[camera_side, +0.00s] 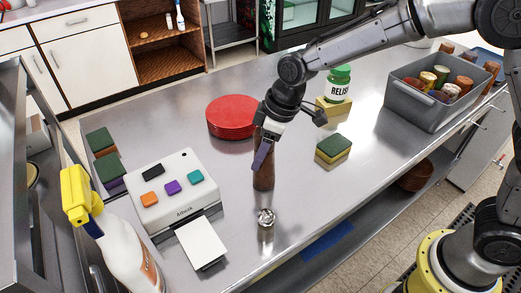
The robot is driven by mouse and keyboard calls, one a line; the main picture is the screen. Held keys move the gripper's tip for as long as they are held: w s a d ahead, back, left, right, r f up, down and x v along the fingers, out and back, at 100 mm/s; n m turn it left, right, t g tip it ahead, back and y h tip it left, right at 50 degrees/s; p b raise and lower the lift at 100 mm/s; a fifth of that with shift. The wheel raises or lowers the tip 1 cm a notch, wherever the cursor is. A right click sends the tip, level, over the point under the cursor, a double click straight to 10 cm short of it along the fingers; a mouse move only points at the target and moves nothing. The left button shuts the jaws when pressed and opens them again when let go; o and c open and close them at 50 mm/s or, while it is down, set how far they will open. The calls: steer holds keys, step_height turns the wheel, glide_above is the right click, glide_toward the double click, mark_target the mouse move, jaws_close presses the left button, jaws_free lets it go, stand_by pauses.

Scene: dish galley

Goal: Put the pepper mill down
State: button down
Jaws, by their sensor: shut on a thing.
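The pepper mill (264,175) is a tall dark brown wooden cylinder in the middle of the side view. It is upright, with its lower end at or just above the steel counter (310,205); I cannot tell whether it touches. My gripper (264,152) is shut on its upper part, and the fingers and wrist hide its top.
A red round stack (231,117) is behind left, a sponge (333,149) to the right, a relish jar (338,84) behind. A white button device (172,190) is left. A grey bin (432,95) holds jars.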

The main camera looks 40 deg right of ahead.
steer(key=shift+c, duration=1)
jaws_free()
steer(key=shift+f, duration=0.15)
steer(key=shift+r, duration=0.55)
steer(key=v, duration=1.1)
steer(key=s+d+r+m+t, duration=0.2)
steer(key=s+d+r+m, duration=0.2)
steer(key=s+d, duration=0.65)
steer(key=s+d+f+m+h, duration=0.1)
steer(key=s+d+f+m, duration=0.1)
steer(key=s+d, duration=0.2)
steer(key=s+d+f+m+t+h, duration=0.1)
steer(key=s+d+f+m, duration=0.1)
steer(key=s, duration=0.7)
steer(key=shift+s+d+m, duration=0.2)
steer(key=shift+d+m, duration=0.3)
steer(key=shift+d, duration=0.4)
